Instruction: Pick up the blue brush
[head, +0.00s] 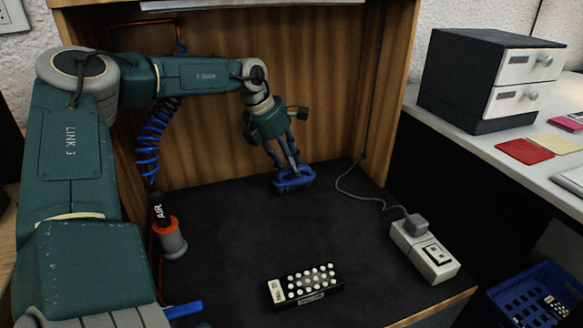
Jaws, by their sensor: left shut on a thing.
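The blue brush (295,183) is at the back of the black bench surface, near the wooden back panel. My left gripper (286,168) points down at it from above, with its fingers shut on the brush. The fingers hide part of the brush's top. I cannot tell whether the brush touches the surface or is just above it.
A black block with white dots (304,285) lies at the front of the bench (225,265). A white power box (425,252) with a cable stands at the right. An air tool (168,235) hangs at the left. The bench middle is clear.

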